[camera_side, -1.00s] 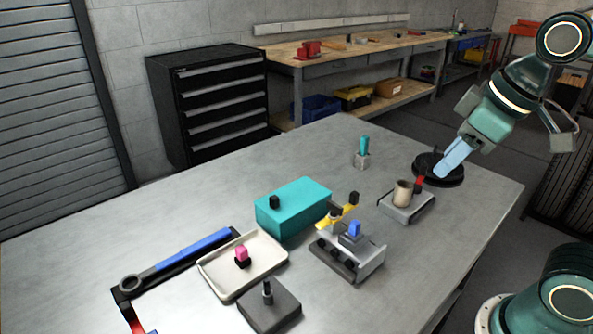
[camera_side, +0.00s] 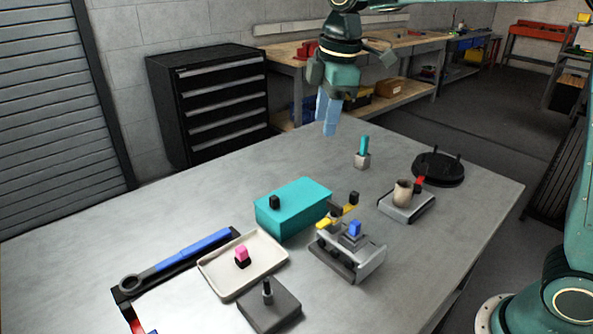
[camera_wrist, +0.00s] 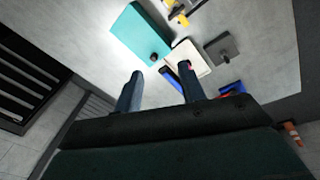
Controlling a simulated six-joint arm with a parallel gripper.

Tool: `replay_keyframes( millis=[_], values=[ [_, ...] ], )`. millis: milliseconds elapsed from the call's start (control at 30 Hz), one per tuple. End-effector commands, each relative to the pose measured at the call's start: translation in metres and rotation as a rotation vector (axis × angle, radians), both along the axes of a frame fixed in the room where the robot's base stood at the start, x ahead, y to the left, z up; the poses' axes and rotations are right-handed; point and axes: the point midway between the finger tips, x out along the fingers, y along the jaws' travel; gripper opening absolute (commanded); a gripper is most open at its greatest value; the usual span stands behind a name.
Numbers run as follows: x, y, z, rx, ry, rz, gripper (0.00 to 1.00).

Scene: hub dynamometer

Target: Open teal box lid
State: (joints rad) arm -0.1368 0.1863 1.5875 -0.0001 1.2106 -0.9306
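The teal box (camera_side: 293,210) stands near the middle of the table with its lid down and a small black knob (camera_side: 274,202) on its left end. In the wrist view the teal box (camera_wrist: 140,32) is at the upper middle, its knob (camera_wrist: 153,57) near the lower corner. My gripper (camera_side: 327,130) hangs with its blue fingers pointing down, high above the far side of the table, behind and above the box. In the wrist view my gripper (camera_wrist: 160,74) has two separated fingers with nothing between them. It is clear of the box.
A cream tray (camera_side: 218,282) with a pink-topped peg and a dark block (camera_side: 270,312) are in front of the box. A grey fixture (camera_side: 368,262) with yellow and blue parts is close on its right. A teal-topped peg (camera_side: 363,148) stands behind; a blue-handled wrench (camera_side: 190,252) lies left.

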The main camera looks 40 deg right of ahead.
Motion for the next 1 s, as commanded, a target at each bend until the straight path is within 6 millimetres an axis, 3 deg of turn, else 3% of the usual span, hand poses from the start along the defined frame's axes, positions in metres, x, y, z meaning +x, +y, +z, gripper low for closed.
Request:
replay_keyframes(
  millis=[300, 500, 700, 1000],
  values=[
    [0.064, 0.028, -0.041, -0.04, 0.085, 0.278, 0.4],
    [0.091, 0.042, -0.067, -0.055, 0.126, 0.424, 0.4],
    [0.103, 0.05, -0.08, -0.06, 0.145, 0.497, 0.4],
    [0.104, 0.05, -0.083, -0.06, 0.148, 0.504, 0.4]
  ],
)
